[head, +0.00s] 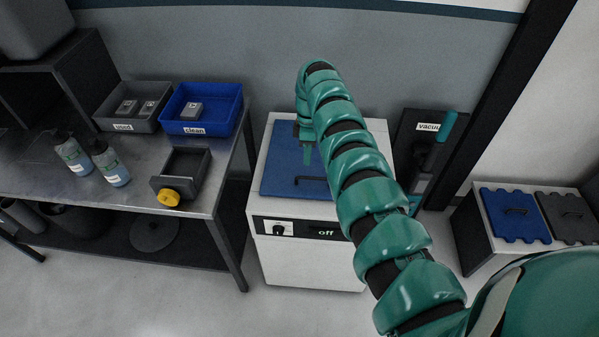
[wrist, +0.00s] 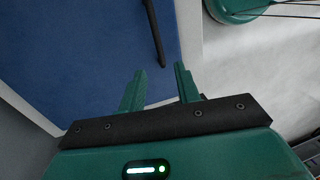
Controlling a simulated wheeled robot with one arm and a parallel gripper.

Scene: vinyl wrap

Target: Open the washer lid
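The washer (head: 304,270) is a white box with a dark front panel that reads "off" and has a knob. Its blue lid (head: 285,165) lies flat and closed on top, with a dark bar handle (head: 310,180) near the front edge. In the wrist view the blue lid (wrist: 85,50) fills the left, and the handle (wrist: 154,32) shows at the top. My gripper (head: 306,150) is above the lid, behind the handle in the head view. In the wrist view its two green fingers (wrist: 160,80) are apart with nothing between them, short of the handle. My arm hides the lid's right part.
A metal table (head: 215,195) on the left holds a grey "used" bin (head: 112,118), a blue "clean" bin (head: 225,120), bottles and a dark tray with a yellow knob. A vacuum station (head: 415,150) stands right of the washer. A box with blue and dark lids (head: 515,212) is farther right.

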